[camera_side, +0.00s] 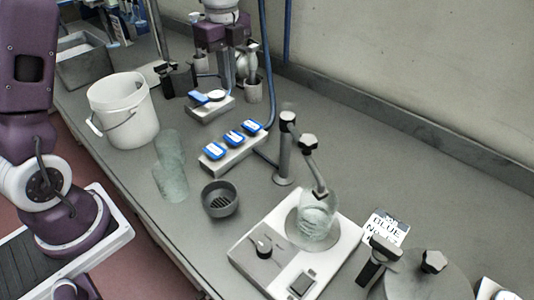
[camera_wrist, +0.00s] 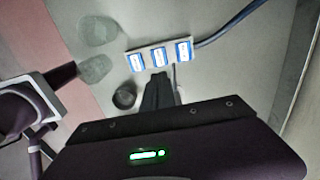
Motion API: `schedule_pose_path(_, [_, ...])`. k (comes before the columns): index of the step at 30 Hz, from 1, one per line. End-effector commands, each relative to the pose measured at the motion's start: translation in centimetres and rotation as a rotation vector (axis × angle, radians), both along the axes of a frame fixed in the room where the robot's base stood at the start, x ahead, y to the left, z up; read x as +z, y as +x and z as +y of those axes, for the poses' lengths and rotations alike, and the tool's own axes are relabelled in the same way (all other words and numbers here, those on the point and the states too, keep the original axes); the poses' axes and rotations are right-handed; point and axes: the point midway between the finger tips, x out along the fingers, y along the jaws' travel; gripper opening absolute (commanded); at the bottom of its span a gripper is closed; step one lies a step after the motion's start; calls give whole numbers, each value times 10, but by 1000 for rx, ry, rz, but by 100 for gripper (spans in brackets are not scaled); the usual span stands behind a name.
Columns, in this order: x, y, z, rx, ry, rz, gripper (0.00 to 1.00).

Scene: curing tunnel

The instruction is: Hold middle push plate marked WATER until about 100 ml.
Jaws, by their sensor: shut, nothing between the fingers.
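A pale bar (camera_side: 237,158) carries three blue push plates with white labels too small to read. The middle plate (camera_side: 233,138) also shows in the wrist view (camera_wrist: 159,56). My gripper (camera_wrist: 158,78) is shut and empty, its tips just below the middle plate in the wrist view. In the side view my gripper (camera_side: 228,84) hangs above and behind the bar, apart from the plates. A dark round cup with a slotted bottom (camera_side: 220,200) stands in front of the bar. A clear glass vessel (camera_side: 170,184) and another (camera_side: 169,147) stand left of it. Their fill levels cannot be read.
A grey post (camera_side: 285,152) stands right of the bar. A glass flask (camera_side: 318,222) sits on a white device (camera_side: 259,262) at the front right. A white bucket (camera_side: 124,108) stands at the left. A blue hose (camera_wrist: 228,26) runs from the bar.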

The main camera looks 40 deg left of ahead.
Motion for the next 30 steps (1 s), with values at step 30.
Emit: schedule_pose_path(30, [-140, 0, 0, 0, -1, 1, 0])
